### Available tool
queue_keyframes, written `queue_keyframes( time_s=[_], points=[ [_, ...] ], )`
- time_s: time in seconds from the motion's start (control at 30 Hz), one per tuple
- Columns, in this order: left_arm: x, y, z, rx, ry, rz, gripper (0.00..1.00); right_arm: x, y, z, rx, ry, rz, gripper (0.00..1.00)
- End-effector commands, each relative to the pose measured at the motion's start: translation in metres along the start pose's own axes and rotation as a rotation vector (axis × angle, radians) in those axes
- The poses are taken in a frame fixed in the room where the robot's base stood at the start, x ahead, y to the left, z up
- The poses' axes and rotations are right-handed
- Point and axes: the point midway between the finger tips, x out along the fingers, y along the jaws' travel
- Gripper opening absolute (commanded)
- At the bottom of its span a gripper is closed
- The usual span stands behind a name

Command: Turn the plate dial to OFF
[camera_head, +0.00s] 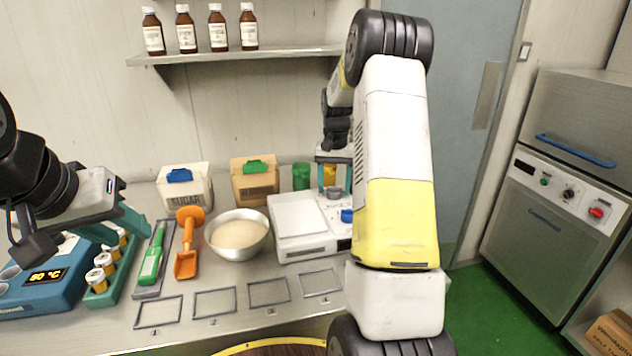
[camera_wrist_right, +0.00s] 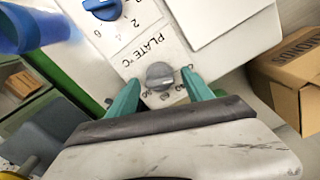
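The plate dial (camera_wrist_right: 160,76) is a small grey knob on a white panel, below the print "PLATE °C" in the right wrist view. It sits on the right part of the white hot plate unit (camera_head: 300,240) in the head view. My right gripper (camera_head: 334,178) is over that panel. In the right wrist view its teal fingers (camera_wrist_right: 160,92) are apart, one on each side of the grey dial; whether they touch it I cannot tell. The dial's exact setting is too small to read. My left gripper (camera_head: 85,240) is open and empty at the left, above the bench.
A blue dial (camera_wrist_right: 104,8) with numbers is on the same panel. A steel bowl (camera_head: 236,250) of pale powder, an orange scoop (camera_head: 188,262), a green-handled tool (camera_head: 151,265) and a sugar box (camera_head: 185,188) stand left. My right arm hides part of the bench.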

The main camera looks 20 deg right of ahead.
Motion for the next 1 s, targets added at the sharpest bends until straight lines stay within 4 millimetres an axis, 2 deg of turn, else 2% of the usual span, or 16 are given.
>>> queue_keyframes(
  time_s=[0.37,0.73,1.0],
  points=[
    [0.000,0.000,0.000,0.000,0.000,0.000,0.36,-0.005,0.000,0.000,0.001,0.000,0.000,0.60],
    [0.000,0.000,0.000,0.000,0.000,0.000,0.36,-0.063,0.000,-0.001,0.001,0.002,0.000,0.60],
    [0.000,0.000,0.000,0.000,0.000,0.000,0.36,-0.078,0.000,0.000,0.001,-0.001,0.001,0.60]
  ],
)
